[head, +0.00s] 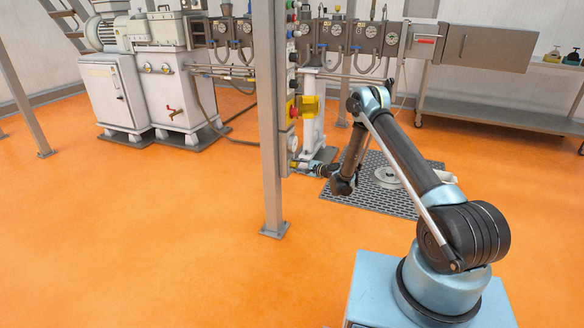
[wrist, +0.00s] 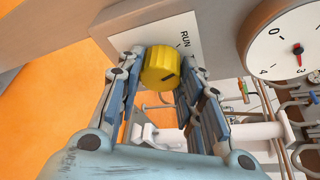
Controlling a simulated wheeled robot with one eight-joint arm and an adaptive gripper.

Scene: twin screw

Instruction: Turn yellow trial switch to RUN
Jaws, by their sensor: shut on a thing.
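The yellow trial switch (wrist: 160,68) is a round knob on a pale plate (wrist: 205,52) in the wrist view. The word RUN stands on the plate at the knob's upper right, with a short dark tick by it. A dark line shows on the knob's front face. My gripper (wrist: 163,66) has its blue and dark fingers on both sides of the knob, shut on it. In the head view my gripper (head: 303,165) is at the lower part of the panel post, where the knob is too small to make out clearly.
A round gauge (wrist: 297,45) with a red needle sits close right of the switch. In the head view a grey post (head: 268,120) stands just left of the panel, and a yellow box with a red knob (head: 304,107) is above my gripper. Open orange floor lies left.

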